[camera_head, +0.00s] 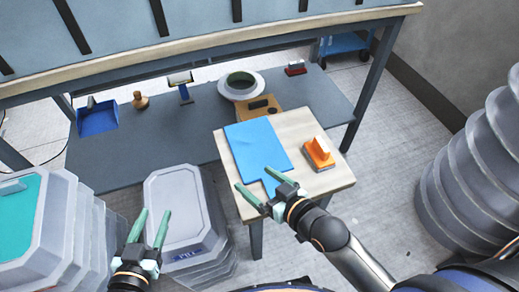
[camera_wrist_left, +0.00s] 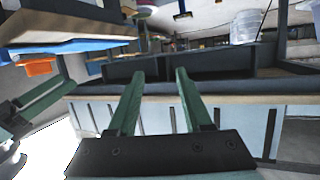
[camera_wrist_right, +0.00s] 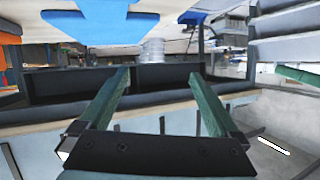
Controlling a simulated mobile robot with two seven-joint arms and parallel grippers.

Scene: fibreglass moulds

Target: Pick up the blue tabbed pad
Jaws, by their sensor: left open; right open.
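The blue tabbed pad (camera_head: 256,148) lies flat on a small pale wooden table (camera_head: 296,122), its tab pointing toward me near the front edge. In the right wrist view the blue pad (camera_wrist_right: 92,18) and its tab show at the top, beyond the fingertips. My right gripper (camera_head: 253,177) is open and empty. My left gripper (camera_head: 155,213) is open and empty, low at the left in front of a grey lidded mould stack, well away from the pad.
An orange block with a handle (camera_head: 319,152) sits right of the pad. A grey stack (camera_head: 176,204) stands left of the table, another (camera_head: 470,165) at right.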

